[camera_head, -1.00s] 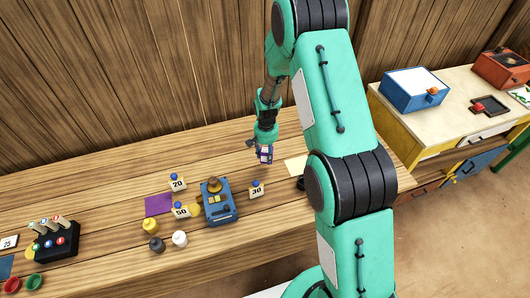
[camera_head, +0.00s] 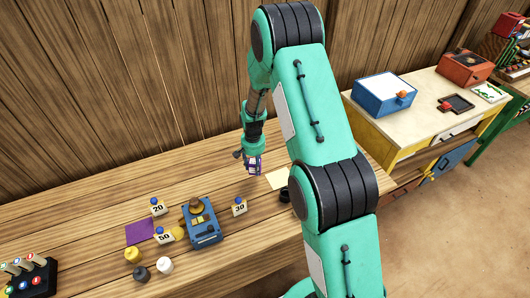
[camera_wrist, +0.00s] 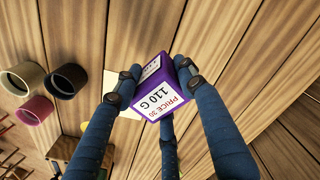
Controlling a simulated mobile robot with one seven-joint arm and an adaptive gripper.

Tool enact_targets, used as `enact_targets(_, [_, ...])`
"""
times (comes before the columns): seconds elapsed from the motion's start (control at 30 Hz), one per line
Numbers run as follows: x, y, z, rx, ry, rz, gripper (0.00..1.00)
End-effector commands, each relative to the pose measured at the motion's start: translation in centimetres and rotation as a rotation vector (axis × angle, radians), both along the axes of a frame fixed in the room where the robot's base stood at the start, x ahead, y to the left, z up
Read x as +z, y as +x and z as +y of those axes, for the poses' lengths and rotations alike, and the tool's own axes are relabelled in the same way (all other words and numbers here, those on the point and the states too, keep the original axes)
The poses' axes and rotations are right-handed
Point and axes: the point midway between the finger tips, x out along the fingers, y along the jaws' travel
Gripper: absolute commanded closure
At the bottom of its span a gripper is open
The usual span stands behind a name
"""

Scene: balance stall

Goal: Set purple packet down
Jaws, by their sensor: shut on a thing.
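The purple packet (camera_head: 254,165) has a white label, which reads "PRICE 30" and "110 G" in the wrist view (camera_wrist: 170,97). My gripper (camera_head: 251,157) is shut on it and holds it over the wooden stall counter, near the back. In the wrist view my blue fingers (camera_wrist: 157,85) press on both sides of the packet. A purple mat (camera_head: 140,231) lies flat on the counter to the left. A cream mat (camera_head: 277,179) lies just right of the packet, partly hidden by my arm. How high the packet is above the counter is hard to tell.
A blue balance scale (camera_head: 202,223) stands mid-counter, with number cards 20 (camera_head: 158,207), 50 (camera_head: 164,237) and 30 (camera_head: 239,206) around it. Yellow (camera_head: 132,255), dark (camera_head: 141,272) and white (camera_head: 165,265) weights stand in front. A cabinet with a blue box (camera_head: 384,93) is right.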

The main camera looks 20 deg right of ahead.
Motion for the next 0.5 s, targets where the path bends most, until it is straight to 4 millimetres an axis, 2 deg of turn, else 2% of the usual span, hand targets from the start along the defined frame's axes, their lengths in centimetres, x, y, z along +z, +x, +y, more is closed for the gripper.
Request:
enact_targets(0.1, [0.0, 0.2, -3.2, -0.069, 0.001, 0.0, 0.88])
enact_targets(0.3, [0.0, 0.2, -7.8, -0.175, 0.003, 0.001, 0.88])
enact_targets(0.5, [0.1, 0.1, -10.2, -0.23, 0.004, 0.001, 0.88])
